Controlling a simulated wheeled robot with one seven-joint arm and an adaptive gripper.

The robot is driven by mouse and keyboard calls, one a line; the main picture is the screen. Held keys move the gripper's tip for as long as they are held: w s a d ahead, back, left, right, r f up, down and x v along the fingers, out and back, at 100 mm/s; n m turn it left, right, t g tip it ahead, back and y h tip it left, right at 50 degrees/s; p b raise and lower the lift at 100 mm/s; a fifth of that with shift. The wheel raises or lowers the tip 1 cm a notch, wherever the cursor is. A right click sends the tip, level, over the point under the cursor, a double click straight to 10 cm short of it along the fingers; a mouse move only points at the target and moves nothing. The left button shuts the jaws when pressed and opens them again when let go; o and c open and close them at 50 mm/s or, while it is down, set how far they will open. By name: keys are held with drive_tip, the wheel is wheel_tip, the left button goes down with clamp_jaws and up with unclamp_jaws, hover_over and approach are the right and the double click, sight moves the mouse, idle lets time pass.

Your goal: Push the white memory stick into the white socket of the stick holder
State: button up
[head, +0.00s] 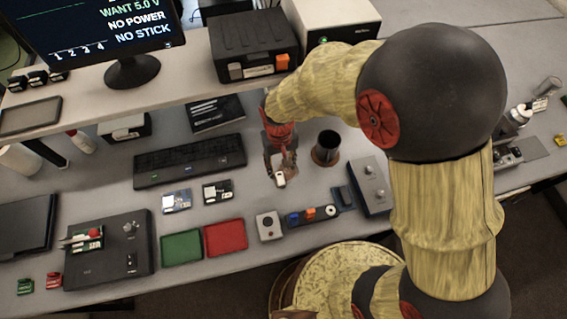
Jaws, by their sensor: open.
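My gripper (280,170), with red and grey fingers, points down at the middle of the table and is open. A small white object (280,180), which looks like the white memory stick, shows between or just under the fingertips. I cannot tell whether the fingers touch it or whether it rests on the table. A dark strip (311,216) with blue and orange pieces and a round light fitting at its right end lies nearer to me and to the right; it looks like the stick holder. Its white socket is too small to make out for sure.
A black cup (326,148) stands right of my gripper. A grey knob box (368,185) and a button box (268,226) flank the strip. Green (181,247) and red (226,237) trays, a keyboard (190,161) and a monitor (95,35) reading "NO STICK" are left.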

sight(280, 178)
drive_tip(key=shift+w+a+r, duration=0.2)
drive_tip(key=shift+s, duration=0.2)
drive_tip(key=shift+w+m, duration=0.15)
drive_tip(key=shift+m, duration=0.15)
drive_tip(key=shift+f, duration=1.3)
drive_tip(key=shift+s+f+b, duration=0.15)
drive_tip(key=shift+f+b, duration=0.1)
drive_tip(key=shift+f, duration=1.05)
drive_tip(key=shift+s+f+b, duration=0.1)
drive_tip(key=shift+f+b, duration=0.15)
drive_tip(key=shift+f, duration=1.05)
